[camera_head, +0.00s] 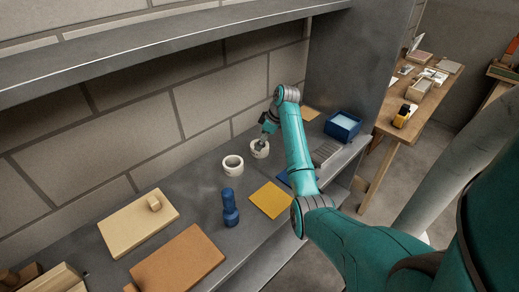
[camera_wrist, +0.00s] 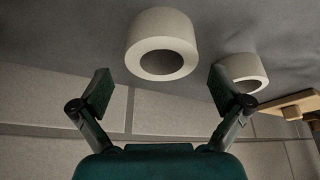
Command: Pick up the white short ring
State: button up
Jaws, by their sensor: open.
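Two white rings stand on the grey shelf. One white ring (camera_head: 260,153) is right below my gripper (camera_head: 263,141), which partly hides it. In the wrist view this ring (camera_wrist: 163,25) is straight ahead, centred just beyond the gap between the fingertips (camera_wrist: 160,90), with its hole showing. The second white ring (camera_head: 232,169) stands a little to the left in the head view; it also shows right of the right finger in the wrist view (camera_wrist: 242,63). I cannot tell surely which is the shorter. My gripper is open, with nothing between its fingers.
A blue box (camera_head: 342,126) is to the right. A knobbed board (camera_head: 138,224) is to the left. The brick wall (camera_head: 165,120) rises close behind; an upper shelf (camera_head: 150,55) overhangs.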

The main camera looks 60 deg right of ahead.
jog(key=shift+x, duration=1.55)
jog(key=shift+s+a, duration=0.1)
jog(key=shift+s, duration=0.05)
jog(key=c, duration=1.3)
jog(key=shift+o, duration=0.2)
notch_tip(320, 180, up, 10)
